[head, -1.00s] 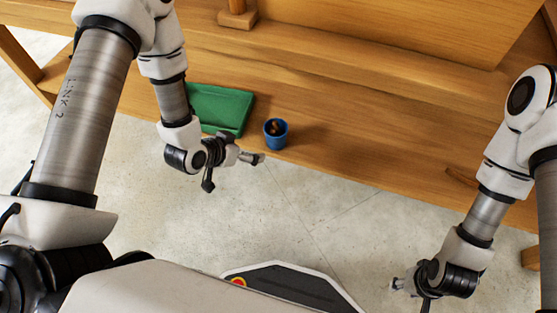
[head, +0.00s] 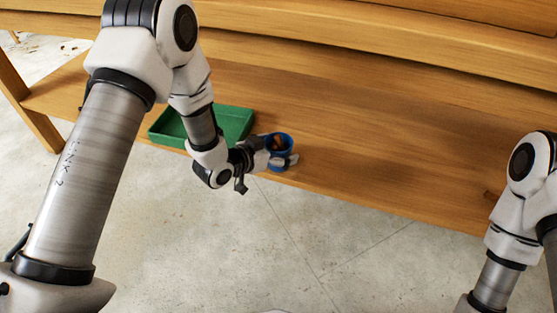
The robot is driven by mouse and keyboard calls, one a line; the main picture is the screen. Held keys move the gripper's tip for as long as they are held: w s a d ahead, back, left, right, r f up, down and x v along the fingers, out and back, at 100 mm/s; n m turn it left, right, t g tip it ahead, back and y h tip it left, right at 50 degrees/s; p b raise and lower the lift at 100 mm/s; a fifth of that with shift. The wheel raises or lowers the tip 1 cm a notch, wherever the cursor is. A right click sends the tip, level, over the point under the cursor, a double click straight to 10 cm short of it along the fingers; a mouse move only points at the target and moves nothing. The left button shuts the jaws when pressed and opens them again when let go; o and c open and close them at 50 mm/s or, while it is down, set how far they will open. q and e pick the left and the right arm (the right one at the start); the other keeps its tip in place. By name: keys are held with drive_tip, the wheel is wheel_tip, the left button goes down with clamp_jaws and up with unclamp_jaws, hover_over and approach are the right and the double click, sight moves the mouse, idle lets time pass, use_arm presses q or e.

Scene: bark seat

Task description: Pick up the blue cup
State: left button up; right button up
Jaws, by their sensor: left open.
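The blue cup (head: 289,147) stands upright near the front edge of the wooden bench seat, with something brown inside it. My left gripper (head: 278,158) is at the cup's near left side, with its jaws open. One finger shows in front of the cup's near wall and covers part of it. I cannot tell where the other finger is or whether either one touches the cup. My right arm comes in at the right, and its gripper is out of the picture below.
A green tray (head: 236,123) lies on the bench (head: 365,165) just left of the cup, partly behind my left arm. The bench is clear right of the cup. Grey floor (head: 310,250) lies in front of the bench.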

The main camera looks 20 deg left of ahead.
use_arm(q)
drive_tip(key=shift+r, duration=0.1)
drive_tip(key=c, duration=1.2)
